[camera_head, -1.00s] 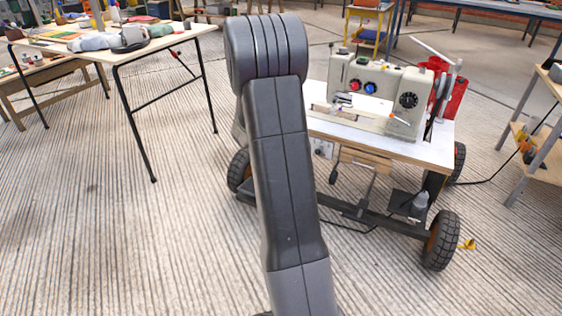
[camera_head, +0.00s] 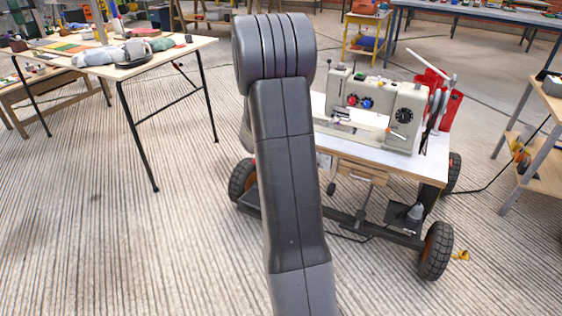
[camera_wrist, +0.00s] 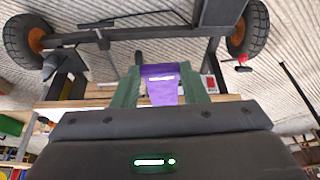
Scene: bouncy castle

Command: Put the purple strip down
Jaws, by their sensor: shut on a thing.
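The purple strip (camera_wrist: 161,86) shows in the wrist view, between the two green fingers of my gripper (camera_wrist: 160,88). My gripper is shut on it. The strip has a pale patch across its middle. In the head view my arm hides the gripper and the strip. The wrist view is upside down against the head view, with the wheeled cart's underside and wheels at its top.
A sewing machine (camera_head: 378,108) stands on a wheeled cart (camera_head: 405,172) right of my arm. A folding table (camera_head: 185,46) with fabric pieces stands at the left. A shelf (camera_head: 532,152) is at the right edge. Striped floor (camera_head: 130,245) is clear at the front left.

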